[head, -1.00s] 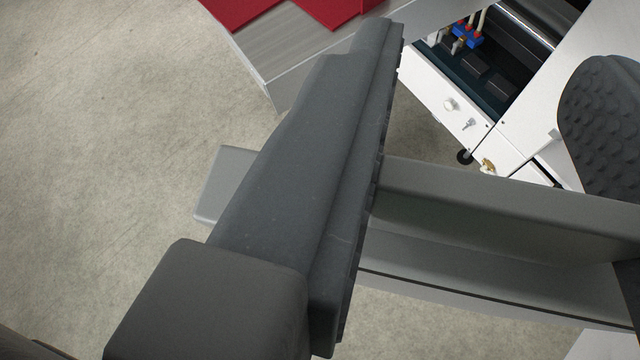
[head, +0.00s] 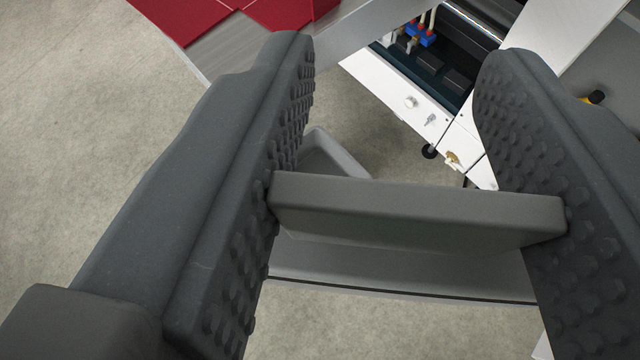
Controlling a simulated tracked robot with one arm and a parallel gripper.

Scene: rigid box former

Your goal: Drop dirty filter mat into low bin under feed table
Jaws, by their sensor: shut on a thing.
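My gripper (head: 400,60) is shut on the filter mat (head: 420,215), a thick grey slab held crosswise between the two dark studded fingers. The mat's ends touch both finger pads. A grey low bin (head: 348,152) lies below and behind the mat. Its rounded corner and part of its hollow show beside the left finger, and a grey strip shows under the mat's near edge. Most of the bin is hidden by the mat and the left finger. How high the mat is above the bin I cannot tell.
A grey table edge (head: 225,62) with red sheets (head: 185,18) is at the upper left. A white machine frame (head: 400,97) with blue fittings (head: 422,36) and a black foot stands at the upper middle. Bare concrete floor (head: 90,130) is open at the left.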

